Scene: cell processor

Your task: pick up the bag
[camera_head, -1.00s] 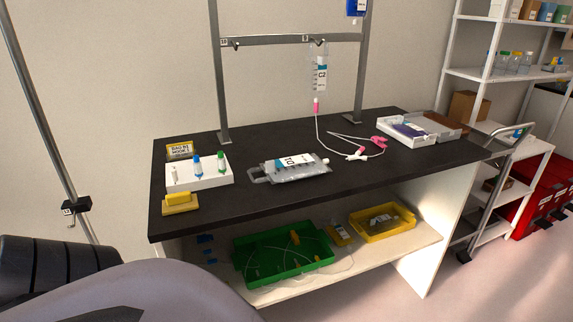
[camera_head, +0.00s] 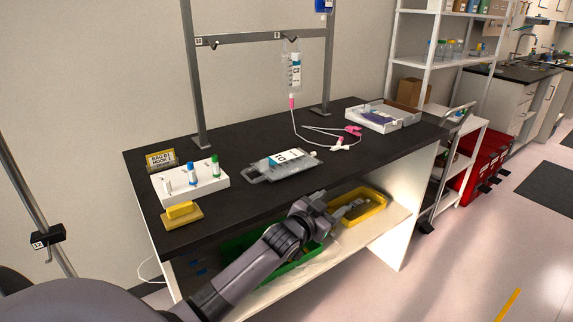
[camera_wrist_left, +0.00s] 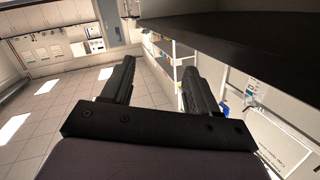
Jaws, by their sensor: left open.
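My left gripper (camera_head: 350,208) is in front of the bench, at about the height of the yellow tray and below the worktop edge. In the left wrist view its two black fingers (camera_wrist_left: 155,85) stand apart with nothing between them. My right gripper is not in view.
The worktop (camera_head: 240,204) overhangs near my left gripper. A white rack with vials (camera_head: 190,183) and a yellow block (camera_head: 181,215) stand left of the flat bag. A white tray (camera_head: 383,119) is at the right. Green (camera_head: 307,262) and yellow trays (camera_head: 372,209) sit on the lower shelf.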

